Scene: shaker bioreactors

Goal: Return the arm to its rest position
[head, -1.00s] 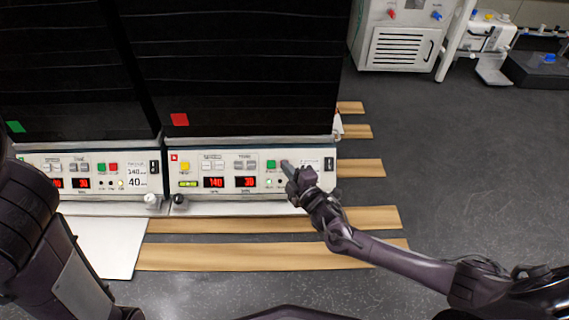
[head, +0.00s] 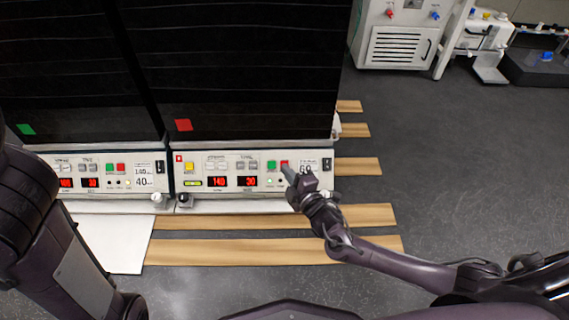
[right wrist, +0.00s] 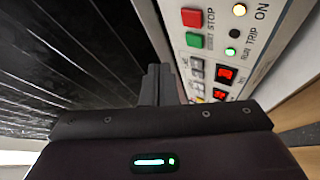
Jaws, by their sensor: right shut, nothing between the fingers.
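My right gripper (head: 288,173) is shut and empty, just in front of the right shaker's control panel (head: 205,193). Its fingertips are close to the panel's red button (head: 284,164), beside the green button (head: 271,165). In the right wrist view the closed fingers (right wrist: 161,84) point toward the panel, with the red stop button (right wrist: 192,17) and green button (right wrist: 194,40) clear of them. I cannot tell for certain whether the tips touch the panel. My left arm (head: 50,240) stands at the left edge of the head view; its gripper is not in view.
The left shaker's control panel (head: 100,175) stands alongside the right one. Both have dark ribbed fronts above. A white cabinet (head: 400,40) stands at the back right. The grey floor (head: 460,150) on the right is open, with wooden strips (head: 240,251) before the shakers.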

